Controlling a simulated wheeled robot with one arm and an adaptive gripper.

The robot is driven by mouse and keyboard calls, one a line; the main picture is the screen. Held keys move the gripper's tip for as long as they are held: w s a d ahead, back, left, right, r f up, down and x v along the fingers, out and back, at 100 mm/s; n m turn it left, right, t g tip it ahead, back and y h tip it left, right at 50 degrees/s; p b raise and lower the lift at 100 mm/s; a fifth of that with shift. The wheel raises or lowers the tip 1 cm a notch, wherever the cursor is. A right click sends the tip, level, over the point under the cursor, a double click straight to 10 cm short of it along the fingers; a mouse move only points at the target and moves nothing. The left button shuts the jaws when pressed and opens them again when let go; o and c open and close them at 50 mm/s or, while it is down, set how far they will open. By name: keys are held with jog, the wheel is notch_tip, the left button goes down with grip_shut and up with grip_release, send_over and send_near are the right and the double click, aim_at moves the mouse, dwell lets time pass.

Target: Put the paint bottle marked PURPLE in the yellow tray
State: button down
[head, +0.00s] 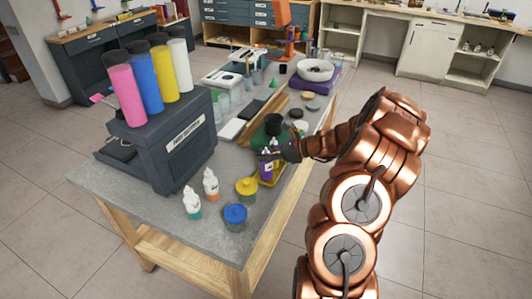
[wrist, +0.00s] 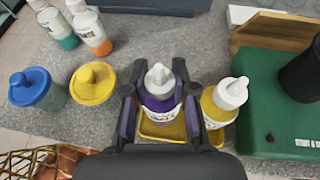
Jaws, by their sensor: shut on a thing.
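My gripper (wrist: 157,82) is shut on a white-capped bottle with purple paint, the purple paint bottle (wrist: 160,101), with a finger on each side. The bottle is upright, and its label is too small to read. The yellow tray (wrist: 165,130) shows below and around it. I cannot tell whether the bottle touches the tray floor or hangs just above it. In the head view the purple bottle (head: 265,171) is at the table's right side, by the yellow tray (head: 279,173), with my gripper (head: 272,153) at its top.
A yellow paint bottle (wrist: 219,106) stands close to the right finger. A green box (wrist: 262,118) with a black cup (wrist: 303,72) is further right. Yellow (wrist: 92,83) and blue (wrist: 33,88) lidded pots and teal (head: 192,203) and orange (head: 211,184) bottles stand left.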

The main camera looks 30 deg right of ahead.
jog(key=shift+f, duration=0.15)
jog(key=shift+f, duration=0.15)
jog(key=c, duration=0.9)
grip_release()
jog(key=shift+c, duration=0.2)
